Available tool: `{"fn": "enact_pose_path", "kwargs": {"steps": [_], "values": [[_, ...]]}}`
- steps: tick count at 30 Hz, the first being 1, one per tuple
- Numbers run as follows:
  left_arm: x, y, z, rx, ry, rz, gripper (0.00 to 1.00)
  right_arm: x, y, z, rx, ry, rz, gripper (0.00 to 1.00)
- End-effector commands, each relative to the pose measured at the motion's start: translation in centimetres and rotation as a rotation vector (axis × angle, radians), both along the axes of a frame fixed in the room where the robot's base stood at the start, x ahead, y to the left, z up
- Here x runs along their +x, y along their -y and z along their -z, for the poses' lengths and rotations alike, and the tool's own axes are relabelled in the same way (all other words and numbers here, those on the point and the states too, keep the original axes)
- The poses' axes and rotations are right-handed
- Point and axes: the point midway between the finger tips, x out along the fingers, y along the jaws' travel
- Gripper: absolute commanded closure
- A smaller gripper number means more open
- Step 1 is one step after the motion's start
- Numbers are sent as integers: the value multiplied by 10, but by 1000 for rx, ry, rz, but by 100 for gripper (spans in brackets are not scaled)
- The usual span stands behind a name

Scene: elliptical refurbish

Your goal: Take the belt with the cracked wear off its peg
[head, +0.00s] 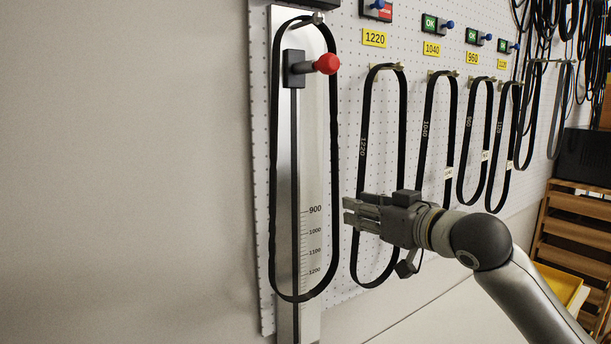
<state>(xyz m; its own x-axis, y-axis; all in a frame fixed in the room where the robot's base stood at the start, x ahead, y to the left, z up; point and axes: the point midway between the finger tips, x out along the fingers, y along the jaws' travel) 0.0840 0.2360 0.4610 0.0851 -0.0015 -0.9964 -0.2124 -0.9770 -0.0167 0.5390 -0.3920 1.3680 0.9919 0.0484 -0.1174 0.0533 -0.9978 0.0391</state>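Several black belts hang from pegs on a white pegboard. The nearest row belt (403,115), printed 1220, hangs under the yellow 1220 tag (374,38). To its right hang the 1040 belt (427,125), the 960 belt (468,130) and another belt (502,125). A longer loop (334,130) hangs at the left over a measuring plate. Cracks cannot be made out on any belt. My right gripper (349,211) is in front of the lower 1220 belt, its fingers pointing left with a small gap between them. Whether they touch the belt's left strand is unclear. My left gripper is out of view.
The measuring plate (312,160) has a scale and a slider with a red knob (327,64). A red-marked box (378,10) and green OK boxes (434,24) sit above the row. A wooden rack (575,235) and yellow bin (562,284) stand at right.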

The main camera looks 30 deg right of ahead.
Motion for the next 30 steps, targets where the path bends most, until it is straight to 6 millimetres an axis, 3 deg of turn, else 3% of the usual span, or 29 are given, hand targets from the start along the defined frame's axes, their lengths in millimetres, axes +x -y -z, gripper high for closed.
{"fn": "enact_pose_path", "kwargs": {"steps": [1, 3, 7, 18, 24, 30], "values": [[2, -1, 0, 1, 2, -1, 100, -9, -1, -29, -7, 45, -7, 71], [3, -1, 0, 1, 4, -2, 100, -19, -4, -53, -6, 85, -20, 71], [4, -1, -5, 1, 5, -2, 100, -23, -7, -74, -1, 115, -30, 71], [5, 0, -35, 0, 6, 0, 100, 22, -10, -76, 2, 118, -30, 71], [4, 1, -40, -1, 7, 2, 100, 33, -11, -73, -1, 116, -30, 71], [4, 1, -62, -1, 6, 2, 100, 57, -13, -71, 2, 115, -31, 71]]}}
